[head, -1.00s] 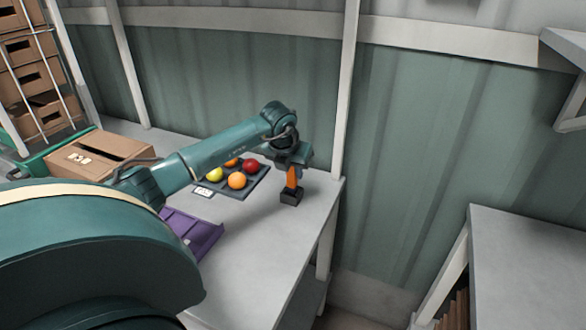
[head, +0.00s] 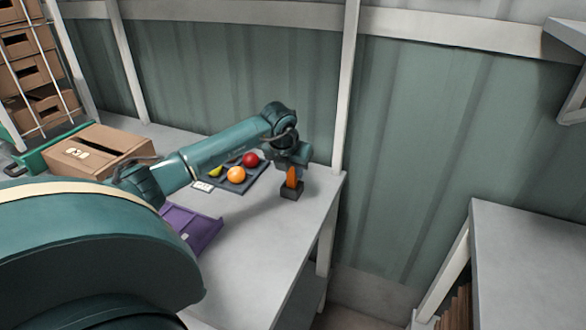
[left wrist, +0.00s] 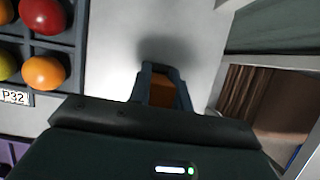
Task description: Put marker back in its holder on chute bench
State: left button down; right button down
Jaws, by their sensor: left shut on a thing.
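In the left wrist view the orange marker (left wrist: 160,92) shows between the two fingers of my left gripper (left wrist: 162,80). My right gripper is not in view.
The chute bench (head: 262,245) is clear toward its front. A dark tray (head: 262,178) with red, orange and yellow tomatoes lies left of the holder. A purple tray (head: 195,228) and a cardboard box (head: 90,160) are further left. The wall post (head: 346,90) stands close behind the bench's right corner.

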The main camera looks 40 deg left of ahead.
pick_arm(q)
jog(key=shift+f, duration=0.3)
jog(key=c, duration=1.2)
grip_release()
jog(key=c, duration=0.3)
jog(key=shift+r, duration=0.2)
jog(key=shift+c, duration=0.2)
jog(key=shift+r+p, duration=2.3)
jog(key=shift+r, duration=1.15)
jog(key=shift+f, duration=0.1)
